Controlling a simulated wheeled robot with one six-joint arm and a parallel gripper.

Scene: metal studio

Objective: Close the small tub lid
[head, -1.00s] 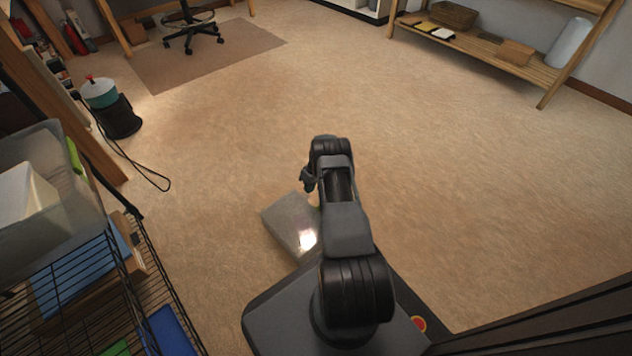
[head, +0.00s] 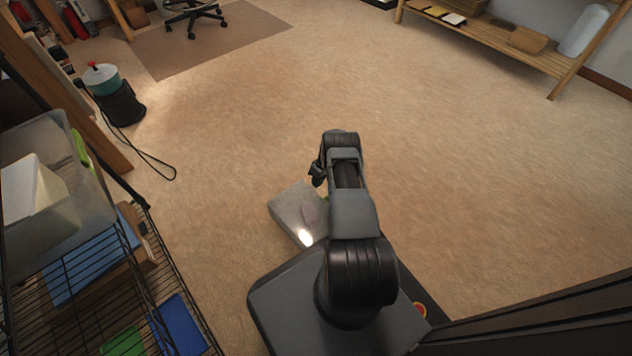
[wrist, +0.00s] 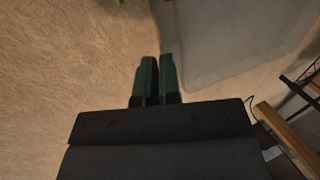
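A pale grey, flat-looking tub or lid (head: 290,207) lies on the floor just left of my arm in the head view, with a bright glint on its near part. My arm hides its right side, and I cannot tell whether its lid is open or shut. In the wrist view a smooth grey panel of it (wrist: 215,45) shows at upper right. My gripper (wrist: 157,58) has its two dark green fingers close together with nothing seen between them. The fingers are beside the panel's left edge in the picture; contact cannot be told.
A wire rack (head: 95,285) at left holds a clear bin (head: 85,215) and blue and green items. A black stool-like object (head: 122,107) with a pot stands beyond it, its cable on the floor. A wooden shelf (head: 490,48) is at back right. Floor at centre and right is clear.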

